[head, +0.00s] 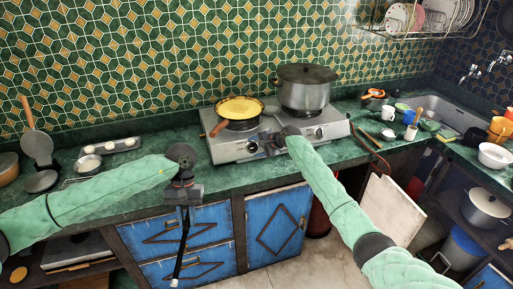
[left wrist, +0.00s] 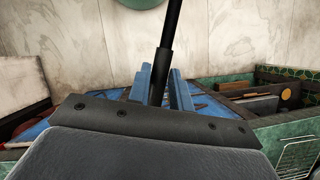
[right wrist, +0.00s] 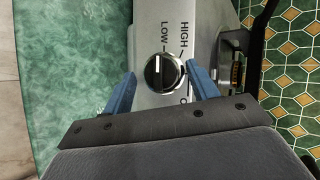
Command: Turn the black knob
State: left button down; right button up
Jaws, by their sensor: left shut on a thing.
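The black knob (right wrist: 160,73) with a silver rim sits on the metal front panel in the right wrist view. My right gripper (right wrist: 161,88) is open, one blue finger on each side of the knob, with gaps visible. In the head view my right gripper (head: 274,145) is at the front of the gas hotplate (head: 225,153). My left gripper (head: 183,200) is shut on a thin black rod (head: 181,250), which hangs in front of the blue cabinets. The rod also shows in the left wrist view (left wrist: 168,45).
A yellow-filled pan (head: 240,108) and a lidded pot (head: 306,88) stand on the hotplate. Utensils and cups (head: 409,116) lie to the right, by the sink. The green counter (head: 150,140) has some bare room left of the hotplate.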

jog(key=shift+d, duration=0.15)
pick_arm(q)
notch_tip(320, 180, down, 3)
jog(key=b, duration=0.3)
jog(key=shift+f, duration=0.2)
pick_arm(e)
jog(key=v, duration=1.1)
jog(key=shift+s+d+r, duration=0.2)
jog(key=shift+s+d, duration=0.05)
jog(key=shift+f, duration=0.1)
